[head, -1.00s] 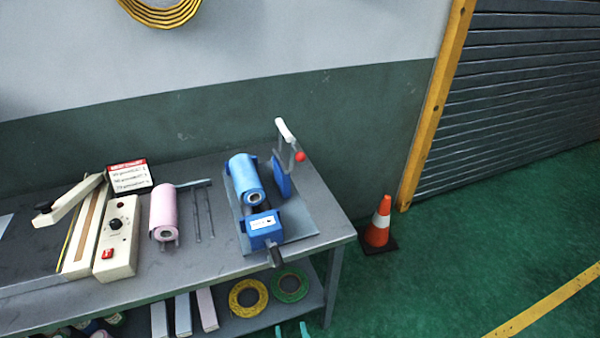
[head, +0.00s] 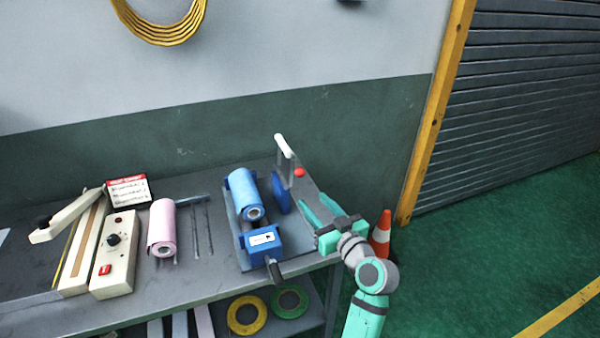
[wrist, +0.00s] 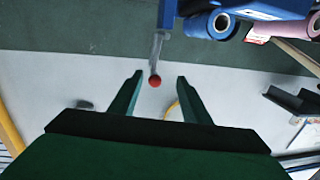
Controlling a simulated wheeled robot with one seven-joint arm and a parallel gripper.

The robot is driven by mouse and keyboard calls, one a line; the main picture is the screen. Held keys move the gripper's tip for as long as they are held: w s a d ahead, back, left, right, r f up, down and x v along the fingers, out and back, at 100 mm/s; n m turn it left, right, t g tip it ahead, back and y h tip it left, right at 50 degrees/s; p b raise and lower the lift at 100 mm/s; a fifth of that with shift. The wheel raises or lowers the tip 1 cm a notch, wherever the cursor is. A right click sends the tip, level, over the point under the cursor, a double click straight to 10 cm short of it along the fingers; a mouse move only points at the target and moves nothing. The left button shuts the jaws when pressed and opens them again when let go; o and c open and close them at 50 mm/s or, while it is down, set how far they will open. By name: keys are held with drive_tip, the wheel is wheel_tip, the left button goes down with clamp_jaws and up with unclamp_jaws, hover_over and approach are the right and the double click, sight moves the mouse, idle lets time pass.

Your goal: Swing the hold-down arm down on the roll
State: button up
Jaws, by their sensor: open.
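The hold-down arm (head: 283,146) stands raised at the back of the blue roll holder, with a white upper part and a red knob (head: 299,173) on a thin rod. The blue film roll (head: 244,195) lies in the holder beneath and to the left of it. My gripper (head: 308,205) is open and empty, to the right of the holder, with its fingers pointing toward the raised arm. In the wrist view the red knob (wrist: 155,81) appears between the two green fingertips, seemingly just beyond them. I cannot tell that anything touches.
A pink roll (head: 161,228) and thin rods lie left of the holder. A cream sealer with a control box (head: 115,253) is farther left, below a small sign (head: 129,191). The grey bench (head: 190,297) ends near my arm. An orange cone (head: 381,235) stands on the floor at right.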

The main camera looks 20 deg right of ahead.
sight(302, 175)
drive_tip(key=shift+n+y, duration=0.3)
drive_tip(key=shift+n, duration=0.2)
drive_tip(key=w+r, duration=0.1)
drive_tip(key=w, duration=0.2)
drive_tip(key=w+r, duration=0.1)
drive_tip(key=w, duration=0.3)
drive_tip(key=w+a+r, duration=0.1)
drive_tip(key=w, duration=0.3)
drive_tip(key=shift+w+r, duration=0.1)
drive_tip(key=shift+r, duration=0.25)
clamp_jaws()
drive_tip(key=shift+a, duration=0.15)
